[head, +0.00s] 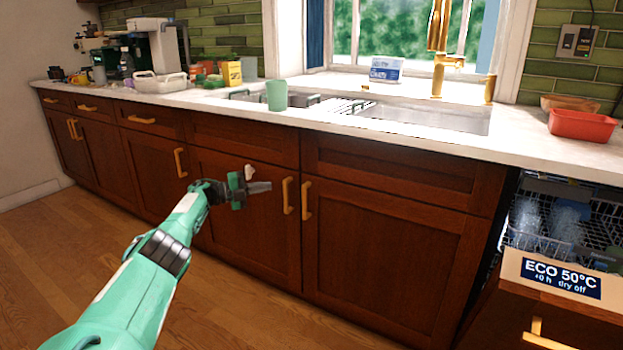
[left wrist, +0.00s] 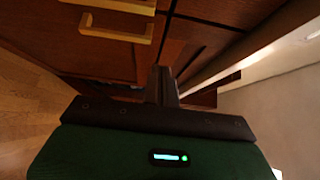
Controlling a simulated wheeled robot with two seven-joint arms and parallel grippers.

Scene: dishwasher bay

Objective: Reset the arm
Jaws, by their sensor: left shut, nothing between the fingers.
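My left arm comes in from the lower left of the head view and reaches out over the floor. Its gripper (head: 262,187) is in front of the dark wood lower cabinets (head: 235,210), below the counter edge. In the left wrist view the gripper fingers (left wrist: 162,85) are together with nothing between them. Brass cabinet handles (left wrist: 115,27) show ahead of the fingers there. Whether the gripper touches the cabinet front cannot be told. My right gripper is in neither view.
The white counter (head: 400,130) holds a green cup (head: 277,95), a sink (head: 430,116) and a red tub (head: 583,125). At the right the dishwasher (head: 560,280) is open, with glasses in its rack (head: 535,235). The wooden floor (head: 50,260) at left is clear.

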